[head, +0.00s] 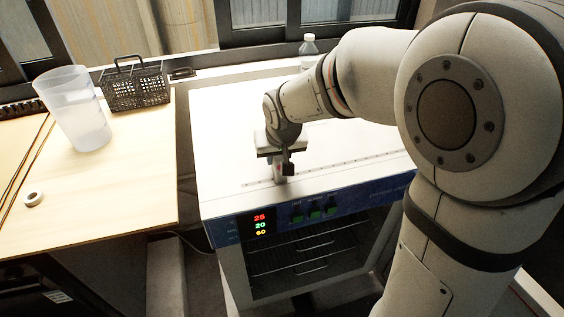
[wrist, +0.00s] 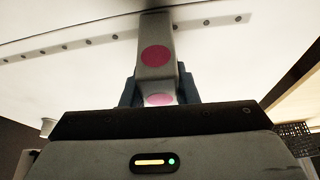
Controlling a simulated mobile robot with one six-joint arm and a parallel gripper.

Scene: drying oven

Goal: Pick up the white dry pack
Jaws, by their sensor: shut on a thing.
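The white dry pack (wrist: 155,38) is a small white block with pink-red round spots, seen in the wrist view between the fingers of my gripper (wrist: 158,92). My gripper is shut on it. In the head view my gripper (head: 281,172) is over the front part of the white oven top, and only a little of the pack shows there. The oven (head: 225,125) has a row of small holes along its top near the front. I cannot tell whether the pack touches the oven top.
A clear bottle (head: 309,48) stands at the back of the oven top. The oven's left top is clear.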

